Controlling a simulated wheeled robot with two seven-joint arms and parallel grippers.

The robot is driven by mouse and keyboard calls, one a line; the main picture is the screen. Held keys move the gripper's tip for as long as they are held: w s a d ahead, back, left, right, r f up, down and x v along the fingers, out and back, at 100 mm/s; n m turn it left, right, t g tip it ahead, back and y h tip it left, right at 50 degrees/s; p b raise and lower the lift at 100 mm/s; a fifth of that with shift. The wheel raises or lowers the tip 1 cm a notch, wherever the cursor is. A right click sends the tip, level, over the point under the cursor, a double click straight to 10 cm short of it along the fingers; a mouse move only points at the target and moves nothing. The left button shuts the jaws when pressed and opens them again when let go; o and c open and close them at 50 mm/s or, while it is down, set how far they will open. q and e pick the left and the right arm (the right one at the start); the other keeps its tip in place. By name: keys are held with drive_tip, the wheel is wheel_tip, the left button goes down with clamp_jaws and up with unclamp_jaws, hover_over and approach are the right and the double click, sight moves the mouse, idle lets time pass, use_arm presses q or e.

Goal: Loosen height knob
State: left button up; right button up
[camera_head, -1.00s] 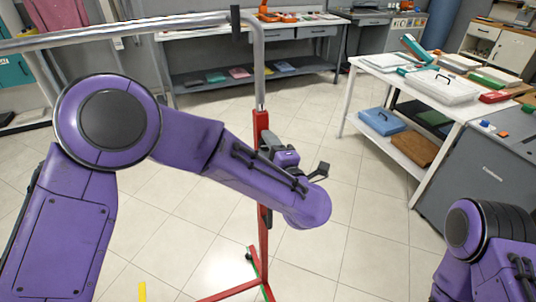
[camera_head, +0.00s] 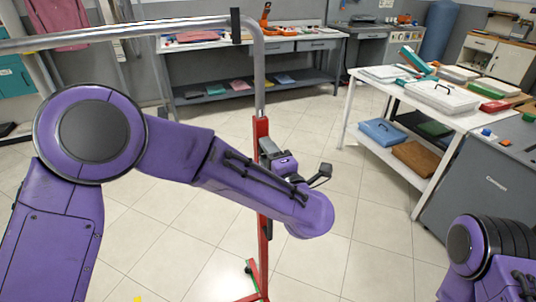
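The garment rack's red post (camera_head: 262,240) stands upright in the middle, with a grey metal tube (camera_head: 260,80) rising from its top. My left arm reaches in from the left, and its forearm crosses in front of the post. My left gripper (camera_head: 268,148) is at the upper part of the red post, close beside or against it. Its fingertips are small and partly hidden, so I cannot tell whether they are open or shut. I cannot make out the height knob, which may be hidden by the gripper or arm. My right gripper is out of view.
The rack's top rail (camera_head: 120,30) runs to the left. A white table (camera_head: 365,85) with trays and folded items stands at right, beside a grey machine (camera_head: 480,190). A workbench (camera_head: 190,45) lines the back wall. The tiled floor around the post is clear.

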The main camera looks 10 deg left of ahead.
use_arm(q)
drive_tip(key=shift+o, duration=1.2)
drive_tip(key=b+v, duration=0.2)
drive_tip(key=v, duration=0.8)
drive_tip(key=shift+s+d+b, duration=0.2)
drive_tip(key=shift+s+b, duration=0.05)
drive_tip(key=shift+b, duration=0.05)
